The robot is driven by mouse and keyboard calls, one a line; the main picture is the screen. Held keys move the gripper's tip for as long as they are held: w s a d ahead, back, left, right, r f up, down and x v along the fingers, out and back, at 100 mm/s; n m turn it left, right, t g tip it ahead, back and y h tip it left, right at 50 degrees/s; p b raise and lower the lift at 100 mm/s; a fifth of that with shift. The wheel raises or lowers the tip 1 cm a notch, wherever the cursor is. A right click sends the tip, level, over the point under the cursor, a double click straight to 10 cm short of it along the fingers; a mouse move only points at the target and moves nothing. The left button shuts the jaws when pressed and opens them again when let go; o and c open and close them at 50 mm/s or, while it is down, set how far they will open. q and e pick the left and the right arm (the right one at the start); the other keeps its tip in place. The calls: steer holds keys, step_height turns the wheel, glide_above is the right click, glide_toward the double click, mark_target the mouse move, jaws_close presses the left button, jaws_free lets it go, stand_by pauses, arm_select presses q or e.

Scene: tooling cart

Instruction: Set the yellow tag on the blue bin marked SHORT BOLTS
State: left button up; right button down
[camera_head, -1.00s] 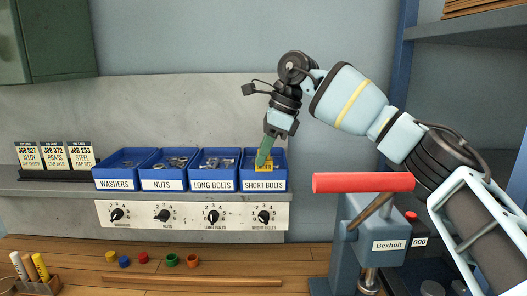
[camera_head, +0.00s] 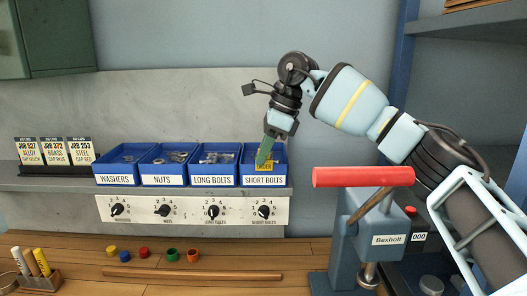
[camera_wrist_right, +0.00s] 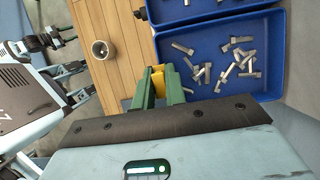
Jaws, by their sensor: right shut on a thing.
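The yellow tag (camera_head: 266,168) is at the front of the blue bin marked SHORT BOLTS (camera_head: 280,165), the rightmost of the row, just above its white label. My right gripper (camera_head: 264,158) reaches down to it from above and is shut on the tag. In the right wrist view, the yellow tag (camera_wrist_right: 158,84) shows between the green fingers of my right gripper (camera_wrist_right: 160,78), beside the near wall of the SHORT BOLTS bin (camera_wrist_right: 270,50). The fingers partly hide the tag, so I cannot tell whether it is seated on the rim. My left gripper is not in view.
The LONG BOLTS bin (camera_head: 212,180) stands close to the left, with the NUTS (camera_head: 162,180) and WASHERS (camera_head: 114,180) bins beyond. A dial panel (camera_head: 190,211) is below. A red bar (camera_head: 363,177) stands right of the bins. Job cards (camera_head: 54,152) stand at far left.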

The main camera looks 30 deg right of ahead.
steer(key=c, duration=0.9)
jaws_free()
steer(key=shift+r, duration=0.1)
steer(key=shift+r, duration=3.4)
